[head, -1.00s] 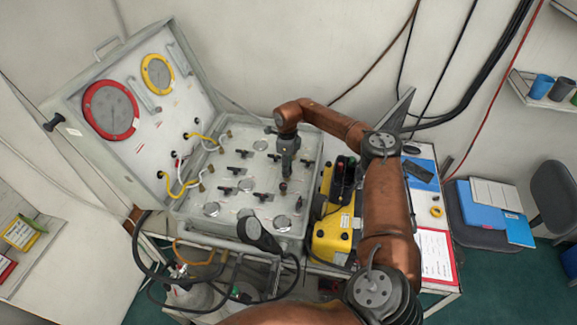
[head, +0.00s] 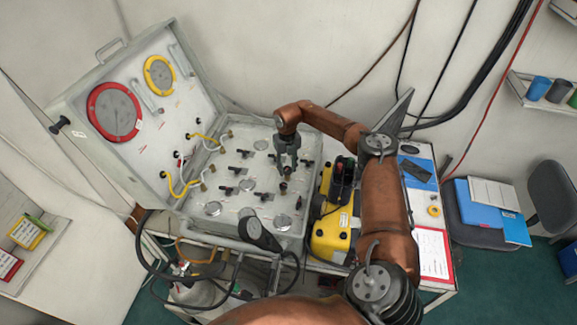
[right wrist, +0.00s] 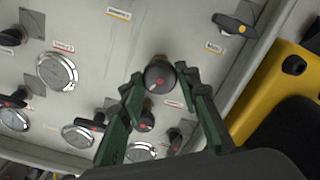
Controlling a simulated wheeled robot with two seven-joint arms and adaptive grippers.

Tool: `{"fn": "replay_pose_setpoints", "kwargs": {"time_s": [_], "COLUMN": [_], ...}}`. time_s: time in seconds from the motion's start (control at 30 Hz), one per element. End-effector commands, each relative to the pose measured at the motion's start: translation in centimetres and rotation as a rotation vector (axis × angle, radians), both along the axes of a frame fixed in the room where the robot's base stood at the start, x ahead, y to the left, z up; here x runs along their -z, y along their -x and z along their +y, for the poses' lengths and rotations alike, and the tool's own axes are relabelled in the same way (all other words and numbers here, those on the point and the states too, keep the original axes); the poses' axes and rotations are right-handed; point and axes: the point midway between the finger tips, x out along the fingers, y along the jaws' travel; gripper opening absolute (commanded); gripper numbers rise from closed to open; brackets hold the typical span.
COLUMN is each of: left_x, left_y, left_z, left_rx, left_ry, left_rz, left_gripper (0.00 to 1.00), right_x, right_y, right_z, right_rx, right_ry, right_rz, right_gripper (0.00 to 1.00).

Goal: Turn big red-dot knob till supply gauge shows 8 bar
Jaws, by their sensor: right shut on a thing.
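The big red-dot knob (right wrist: 158,76) is a dark round knob standing on the pale panel in the right wrist view. My right gripper (right wrist: 160,82) has its green fingers on either side of this knob and is shut on it. In the head view my right gripper (head: 287,164) points down onto the panel's right part and hides most of the knob. Several round gauges stand on the panel, one at left in the wrist view (right wrist: 58,71). Their labels and needles are too small to read, so I cannot tell the supply reading. My left gripper is not in view.
A smaller red-dot knob (right wrist: 145,122) sits close by, between the fingers. A T-handle valve (right wrist: 235,26) is up right. The yellow case (head: 333,232) stands right of the panel. The open lid (head: 140,90) rises behind left.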

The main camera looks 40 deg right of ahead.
Motion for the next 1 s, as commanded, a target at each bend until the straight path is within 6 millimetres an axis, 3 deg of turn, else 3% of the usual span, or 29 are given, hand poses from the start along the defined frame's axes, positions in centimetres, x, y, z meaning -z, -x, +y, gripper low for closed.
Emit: {"fn": "replay_pose_setpoints", "kwargs": {"time_s": [1.0], "left_x": [-3.9], "left_y": [-0.1], "left_z": [0.0], "left_rx": [0.000], "left_ry": [-0.001], "left_rz": [-0.002], "left_gripper": [0.40], "right_x": [-0.7], "right_y": [-0.5], "right_z": [-0.3], "right_rx": [0.909], "right_ry": [-0.005], "right_rz": [-0.015], "right_gripper": [0.06]}}
